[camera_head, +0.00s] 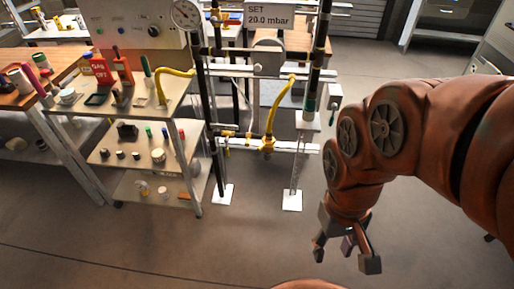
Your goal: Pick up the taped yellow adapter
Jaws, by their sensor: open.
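I cannot tell for sure which thing is the taped yellow adapter. A small pale yellowish piece (158,156) stands on the middle shelf of the cart, too small to make out any tape. A small yellow fitting (267,144) sits on the lower crossbar of the pipe stand, under a yellow hose (281,98). My gripper (345,256) is open and empty, fingers pointing down over bare floor at the lower right. It is well apart from the cart and the stand.
The cart (195,190) bears several small parts on its shelves and a second yellow hose (160,80) at its top. The pipe stand has white feet (292,200) and a gauge (186,14). A wooden bench (62,62) is at left. The front floor is clear.

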